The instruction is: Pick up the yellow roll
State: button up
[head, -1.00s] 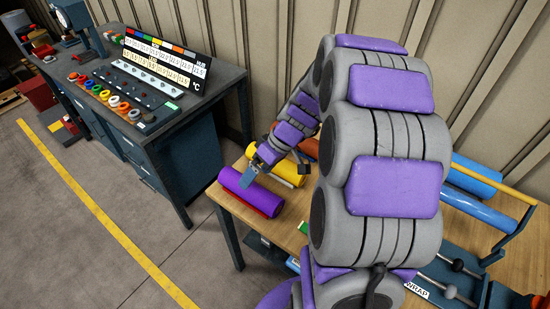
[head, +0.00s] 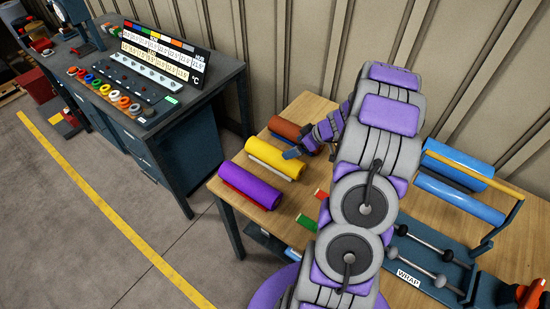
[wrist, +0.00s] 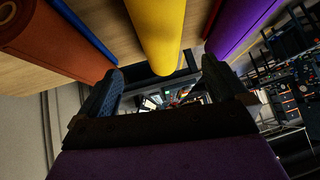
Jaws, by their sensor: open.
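The yellow roll (head: 274,158) lies on the wooden bench between the purple roll (head: 250,186) and the orange-brown roll (head: 286,129). My gripper (head: 290,153) is by the right end of the yellow roll in the head view. In the wrist view my gripper (wrist: 160,80) is open, its two dark fingers apart, with nothing held between them. The yellow roll (wrist: 160,35) lines up with the gap between the fingers there. Whether a finger touches it, I cannot tell.
The orange-brown roll (wrist: 48,42) and purple roll (wrist: 243,22) flank the yellow one closely. Red and green blocks (head: 307,222) lie nearer on the bench. A rack with blue rollers (head: 458,198) stands to the right. A control desk (head: 190,110) is at the left.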

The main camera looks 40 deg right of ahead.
aim_at(278, 155)
jog(key=x, duration=1.1)
jog(key=shift+b, duration=0.35)
jog(key=shift+s+r, duration=0.1)
jog(key=c, duration=1.9)
